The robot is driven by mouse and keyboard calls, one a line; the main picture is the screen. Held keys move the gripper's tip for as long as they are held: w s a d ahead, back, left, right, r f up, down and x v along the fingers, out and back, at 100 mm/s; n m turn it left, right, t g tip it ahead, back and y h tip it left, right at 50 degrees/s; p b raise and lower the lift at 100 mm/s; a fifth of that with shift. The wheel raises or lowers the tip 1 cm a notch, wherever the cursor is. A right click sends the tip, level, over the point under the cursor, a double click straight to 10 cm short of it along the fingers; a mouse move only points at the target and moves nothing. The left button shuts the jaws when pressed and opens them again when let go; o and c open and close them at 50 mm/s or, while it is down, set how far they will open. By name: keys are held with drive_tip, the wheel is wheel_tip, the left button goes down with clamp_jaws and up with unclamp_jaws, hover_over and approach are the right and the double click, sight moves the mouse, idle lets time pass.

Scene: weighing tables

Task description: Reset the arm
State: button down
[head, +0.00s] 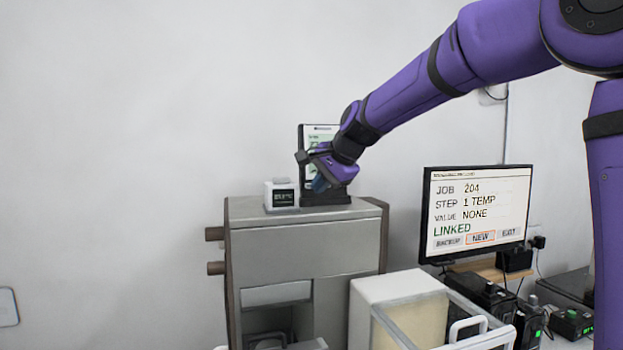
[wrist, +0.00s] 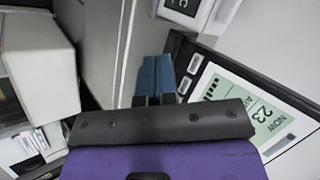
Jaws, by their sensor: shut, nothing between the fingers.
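My gripper (head: 320,184) is at the end of my purple arm, which reaches in from the upper right in the head view. It is low in front of an upright display device (head: 308,137) on top of a grey cabinet (head: 305,250). In the wrist view the blue fingers (wrist: 154,78) are together with nothing between them. I cannot tell whether the fingers touch the device.
A small white box (head: 268,195) with a dark display stands left of the device. A monitor (head: 476,213) at right reads JOB 204, STEP 1 TEMP, VALUE NONE, LINKED. A white-topped box (head: 385,287) stands below the cabinet top.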

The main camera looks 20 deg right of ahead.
drive_tip(key=s+d+f+n+h, duration=0.1)
drive_tip(key=s+d+f+n, duration=0.1)
drive_tip(key=s, duration=1)
drive_tip(key=s+d+f+n+g+h, duration=0.1)
drive_tip(key=s+d+f+n, duration=0.2)
drive_tip(key=s, duration=1)
drive_tip(key=s+d+f+n+g+h, duration=0.1)
drive_tip(key=s+f+n, duration=0.3)
drive_tip(key=s, duration=0.9)
drive_tip(key=shift+d+f+n+h, duration=0.4)
drive_tip(key=shift+d+n, duration=0.25)
drive_tip(key=shift+n, duration=0.45)
